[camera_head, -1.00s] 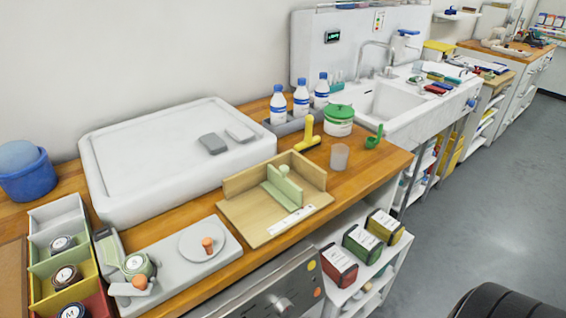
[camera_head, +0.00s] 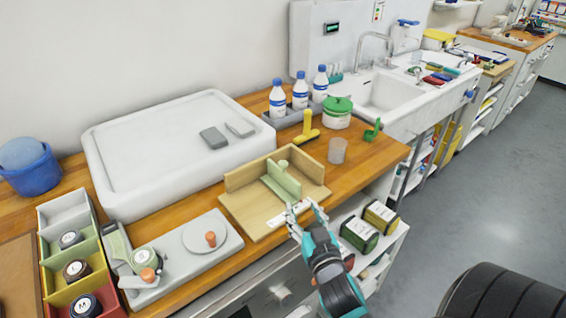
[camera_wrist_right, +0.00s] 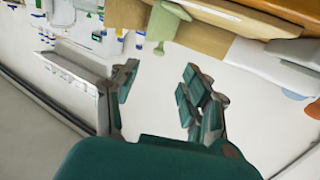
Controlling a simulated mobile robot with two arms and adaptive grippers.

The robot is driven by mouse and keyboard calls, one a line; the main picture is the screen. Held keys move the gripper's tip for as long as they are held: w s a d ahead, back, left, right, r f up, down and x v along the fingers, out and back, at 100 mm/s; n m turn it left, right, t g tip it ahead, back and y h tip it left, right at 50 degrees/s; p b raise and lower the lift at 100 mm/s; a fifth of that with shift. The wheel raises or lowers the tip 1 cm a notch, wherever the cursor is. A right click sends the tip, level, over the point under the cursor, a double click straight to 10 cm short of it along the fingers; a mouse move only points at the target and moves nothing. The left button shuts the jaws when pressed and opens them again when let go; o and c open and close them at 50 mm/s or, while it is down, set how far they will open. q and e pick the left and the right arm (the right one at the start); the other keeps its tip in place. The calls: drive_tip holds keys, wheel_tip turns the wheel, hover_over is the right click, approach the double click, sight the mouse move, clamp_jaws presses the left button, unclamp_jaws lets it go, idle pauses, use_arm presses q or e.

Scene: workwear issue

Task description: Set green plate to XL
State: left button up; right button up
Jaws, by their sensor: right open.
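The pale green plate (camera_head: 282,182) stands upright on the wooden fixture (camera_head: 245,222), with a small round green knob (camera_head: 283,165) near its top. It also shows in the right wrist view (camera_wrist_right: 166,20), near the top edge. A white marked strip (camera_head: 281,217) lies along the fixture's front; its letters are too small to read. My right gripper (camera_head: 305,206) is open and empty at the fixture's front right corner, apart from the plate. In the right wrist view my open fingers (camera_wrist_right: 160,75) have nothing between them. My left gripper is not in view.
A yellow handled tool (camera_head: 306,130) and a clear cup (camera_head: 337,150) stand behind the fixture. A grey tray with a round plate (camera_head: 225,249) is to its left. Boxes (camera_head: 380,216) sit on the shelf below right. A large white case (camera_head: 130,160) fills the back left.

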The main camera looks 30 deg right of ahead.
sight(283, 169)
drive_tip(key=shift+t, duration=0.5)
drive_tip(key=p+x, duration=0.1)
drive_tip(key=x, duration=0.5)
drive_tip(key=p+x, duration=0.1)
drive_tip(key=x, duration=0.4)
drive_tip(key=r+p+x, duration=0.1)
drive_tip(key=x, duration=0.5)
drive_tip(key=shift+w, duration=0.35)
drive_tip(key=shift+c, duration=0.2)
clamp_jaws()
drive_tip(key=shift+w+f, duration=0.15)
drive_tip(key=shift+f, duration=0.2)
